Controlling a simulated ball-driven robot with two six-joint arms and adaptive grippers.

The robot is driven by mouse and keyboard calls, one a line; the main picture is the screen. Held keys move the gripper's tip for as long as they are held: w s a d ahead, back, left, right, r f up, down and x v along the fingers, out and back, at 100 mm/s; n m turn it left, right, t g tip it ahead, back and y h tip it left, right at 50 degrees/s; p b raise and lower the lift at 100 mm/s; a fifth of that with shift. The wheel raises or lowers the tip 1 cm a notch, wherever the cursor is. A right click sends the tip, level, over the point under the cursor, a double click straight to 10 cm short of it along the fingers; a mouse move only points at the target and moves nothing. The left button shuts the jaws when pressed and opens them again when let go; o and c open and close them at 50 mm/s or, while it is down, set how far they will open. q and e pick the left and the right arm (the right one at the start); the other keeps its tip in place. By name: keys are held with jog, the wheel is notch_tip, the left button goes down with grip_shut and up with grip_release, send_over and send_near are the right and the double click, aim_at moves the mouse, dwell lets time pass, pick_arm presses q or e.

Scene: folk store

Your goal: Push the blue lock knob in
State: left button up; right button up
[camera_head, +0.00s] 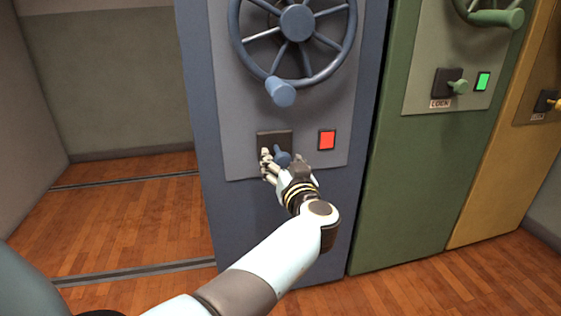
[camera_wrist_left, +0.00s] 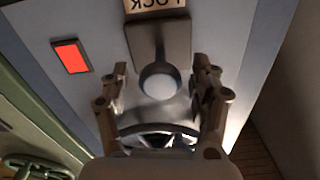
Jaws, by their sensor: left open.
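The blue lock knob (camera_head: 283,157) sticks out from a dark plate (camera_head: 270,137) on the blue cabinet's grey panel. My left gripper (camera_head: 275,164) is at the knob, and its fingers partly cover the plate. In the left wrist view the knob (camera_wrist_left: 158,84) shows its round end between and just beyond the open fingers of my left gripper (camera_wrist_left: 160,90). I cannot tell whether the fingers touch it. The red indicator (camera_head: 327,140) is lit to the right of the plate. My right gripper is not in view.
A blue handwheel (camera_head: 296,22) with a protruding handle (camera_head: 280,91) is above the knob. A green cabinet (camera_head: 420,170) and a yellow cabinet (camera_head: 515,170) stand to the right. An open bay with wooden floor (camera_head: 120,215) lies to the left.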

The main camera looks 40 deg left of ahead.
pick_arm(q)
jog(key=shift+w+a, duration=0.15)
jog(key=shift+a, duration=0.05)
grip_shut()
dwell(0.4)
